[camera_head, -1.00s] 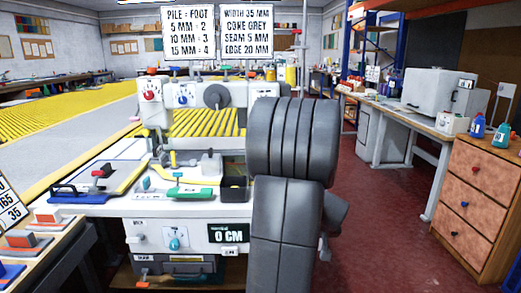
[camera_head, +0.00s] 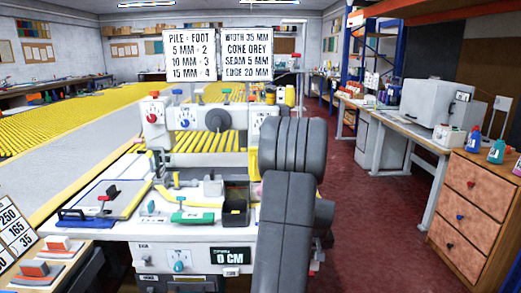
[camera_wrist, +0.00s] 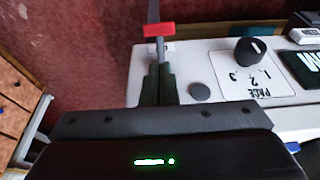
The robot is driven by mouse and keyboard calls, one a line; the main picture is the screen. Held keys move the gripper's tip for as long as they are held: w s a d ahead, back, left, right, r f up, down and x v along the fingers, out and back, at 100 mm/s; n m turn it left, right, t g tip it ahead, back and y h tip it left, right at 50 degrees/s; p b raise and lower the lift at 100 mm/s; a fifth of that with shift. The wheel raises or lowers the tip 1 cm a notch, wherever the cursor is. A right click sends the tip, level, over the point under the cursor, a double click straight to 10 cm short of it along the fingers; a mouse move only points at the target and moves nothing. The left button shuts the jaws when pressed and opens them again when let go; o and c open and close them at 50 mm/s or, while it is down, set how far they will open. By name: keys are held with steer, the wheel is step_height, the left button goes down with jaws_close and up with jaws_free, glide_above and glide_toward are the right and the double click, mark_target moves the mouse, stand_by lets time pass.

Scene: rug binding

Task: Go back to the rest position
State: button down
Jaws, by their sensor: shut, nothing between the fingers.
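My gripper (camera_wrist: 158,85) is in the wrist view, its two dark fingers together with nothing between them. Just beyond the fingertips, in the picture, is a red-handled lever (camera_wrist: 158,30) at the edge of a white worktop; I cannot tell whether they touch. In the head view my grey arm stands in front of the right side of the white binding machine (camera_head: 165,225) and hides part of it. The gripper itself is hidden there.
A black bin (camera_head: 236,218) and a green-handled tool (camera_head: 192,217) sit on the machine's top. A wooden drawer cabinet (camera_head: 470,210) stands at the right. The red floor (camera_head: 375,220) between is clear. A dark dial (camera_wrist: 250,50) shows in the wrist view.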

steer(key=shift+w+r+p, duration=0.15)
steer(key=shift+p, duration=0.25)
steer(key=shift+r, duration=0.1)
